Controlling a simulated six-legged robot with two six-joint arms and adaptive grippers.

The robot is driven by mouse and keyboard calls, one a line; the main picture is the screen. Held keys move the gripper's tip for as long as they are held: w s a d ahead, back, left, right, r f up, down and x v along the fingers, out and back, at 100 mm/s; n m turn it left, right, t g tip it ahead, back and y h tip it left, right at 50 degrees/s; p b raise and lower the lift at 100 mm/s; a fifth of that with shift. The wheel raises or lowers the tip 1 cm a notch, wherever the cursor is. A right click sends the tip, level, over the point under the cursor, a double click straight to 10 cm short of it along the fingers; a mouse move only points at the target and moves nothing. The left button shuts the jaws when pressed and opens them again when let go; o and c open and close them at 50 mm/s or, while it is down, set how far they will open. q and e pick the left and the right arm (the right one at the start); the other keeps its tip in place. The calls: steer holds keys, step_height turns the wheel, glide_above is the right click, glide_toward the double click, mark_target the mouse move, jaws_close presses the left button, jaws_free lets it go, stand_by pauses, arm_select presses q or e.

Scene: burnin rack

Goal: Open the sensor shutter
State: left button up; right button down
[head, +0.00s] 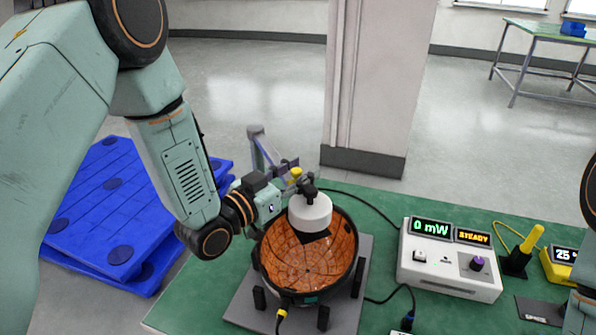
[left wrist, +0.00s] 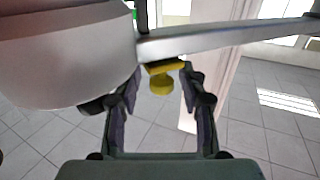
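The white round sensor head (head: 311,211) sits over an orange tiled bowl (head: 290,262) in the head view. A yellow knob (head: 296,173) shows just behind the sensor's top. In the left wrist view, the yellow knob (left wrist: 162,82) hangs under a flat grey bar (left wrist: 225,38), beside the large white sensor body (left wrist: 65,55). My left gripper (head: 277,157) is beside the sensor. In its wrist view, the left gripper (left wrist: 162,82) has its fingers apart, one on each side of the knob, with gaps visible. My right gripper is out of view; only parts of my right arm show.
A white meter box (head: 449,260) reads "0 mW" and "STEADY". A black stand with a yellow handle (head: 525,247) is right of it. Cables cross the green table (head: 375,205). A pale pillar (head: 375,90) rises behind. Blue pallets (head: 110,230) lie at left.

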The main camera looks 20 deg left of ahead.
arm_select(q)
steer(key=shift+s+a, duration=0.15)
steer(key=shift+a, duration=0.2)
steer(key=c, duration=0.3)
steer(key=shift+c, duration=0.8)
steer(key=shift+d, duration=0.3)
jaws_close()
steer(key=shift+a, duration=0.2)
